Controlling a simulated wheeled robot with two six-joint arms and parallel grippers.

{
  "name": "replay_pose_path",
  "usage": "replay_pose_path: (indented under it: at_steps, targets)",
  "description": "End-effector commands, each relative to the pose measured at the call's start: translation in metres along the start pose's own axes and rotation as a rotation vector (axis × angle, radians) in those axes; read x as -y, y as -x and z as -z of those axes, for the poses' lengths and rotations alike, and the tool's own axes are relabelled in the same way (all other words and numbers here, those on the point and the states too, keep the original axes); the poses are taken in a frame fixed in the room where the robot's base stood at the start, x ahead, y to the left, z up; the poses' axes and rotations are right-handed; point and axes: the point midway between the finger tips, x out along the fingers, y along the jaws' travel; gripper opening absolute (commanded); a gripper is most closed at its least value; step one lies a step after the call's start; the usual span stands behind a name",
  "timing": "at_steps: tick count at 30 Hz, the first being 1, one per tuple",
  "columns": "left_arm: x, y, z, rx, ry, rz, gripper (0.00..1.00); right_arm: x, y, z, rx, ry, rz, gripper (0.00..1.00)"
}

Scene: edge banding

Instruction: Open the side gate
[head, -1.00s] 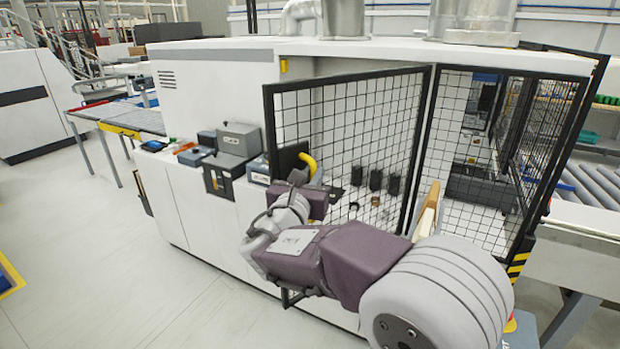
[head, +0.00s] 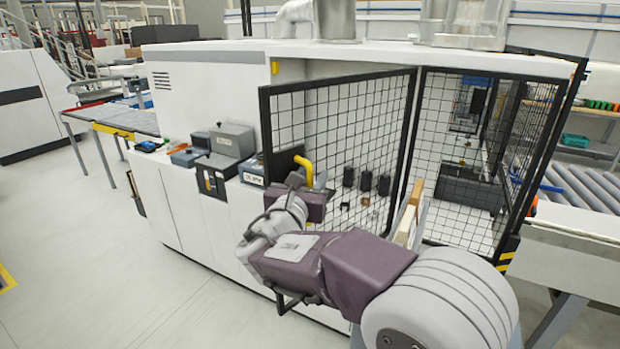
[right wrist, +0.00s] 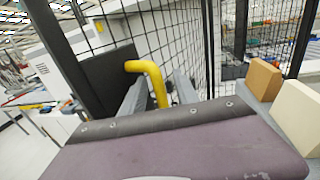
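The side gate (head: 345,130) is a black-framed mesh panel. It stands at an angle to the machine front and meets the mesh guard along a black post on its right. Its yellow handle (head: 305,168) sits low at its left edge, by a black plate. The handle also shows in the right wrist view (right wrist: 152,78). My right gripper (right wrist: 160,92) is at the handle, with grey fingers on both sides of it. The fingers look apart, with small gaps beside the handle; contact is not clear. My left gripper is not in view.
The white machine (head: 200,95) runs along the back, with grey control boxes (head: 232,140) left of the gate. A fixed mesh guard (head: 475,150) and a roller conveyor (head: 585,185) are on the right. Floor (head: 90,260) at the front left is clear.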

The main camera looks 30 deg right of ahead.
Motion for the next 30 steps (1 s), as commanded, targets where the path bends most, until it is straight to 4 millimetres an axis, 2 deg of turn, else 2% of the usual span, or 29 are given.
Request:
replay_pose_path:
  at_steps: [10, 22, 25, 30]
  targets:
    - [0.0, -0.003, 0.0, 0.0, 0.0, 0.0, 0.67, -0.001, 0.005, 0.002, 0.0, 0.0, -0.004, 0.36]
    - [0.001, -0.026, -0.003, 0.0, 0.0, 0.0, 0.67, 0.001, 0.076, 0.003, -0.001, -0.004, -0.007, 0.36]
    - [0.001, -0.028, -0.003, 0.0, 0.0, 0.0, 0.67, 0.002, 0.086, 0.002, 0.0, -0.002, -0.004, 0.36]
    - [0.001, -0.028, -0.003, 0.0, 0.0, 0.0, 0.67, 0.003, 0.091, 0.001, -0.002, -0.002, 0.0, 0.36]
